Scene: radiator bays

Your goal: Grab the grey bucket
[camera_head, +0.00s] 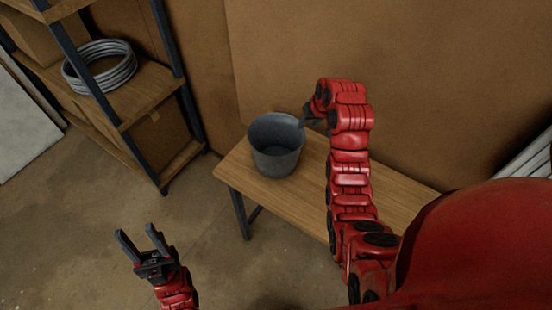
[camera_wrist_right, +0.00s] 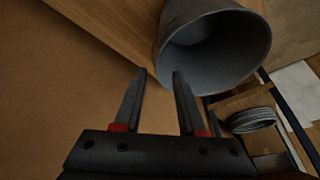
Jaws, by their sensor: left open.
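The grey bucket (camera_head: 276,160) stands upright on the left end of a wooden bench (camera_head: 312,205). My right gripper (camera_head: 308,117) is at the bucket's right rim in the head view, its fingers small and partly hidden by the red wrist. In the right wrist view the right gripper (camera_wrist_right: 160,74) has its two fingers apart. The bucket (camera_wrist_right: 225,55) is just beyond them, its near rim edge lying between the fingertips in the picture. I cannot tell whether they touch it. My left gripper (camera_head: 135,232) is open and empty over the floor, left of the bench.
A shelf unit (camera_head: 150,95) with a coiled grey hose (camera_head: 100,65) and cardboard boxes stands at the back left. A brown wall panel (camera_head: 385,60) rises close behind the bench. The floor (camera_head: 80,220) at left is clear. The bench's right part lies behind my right arm.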

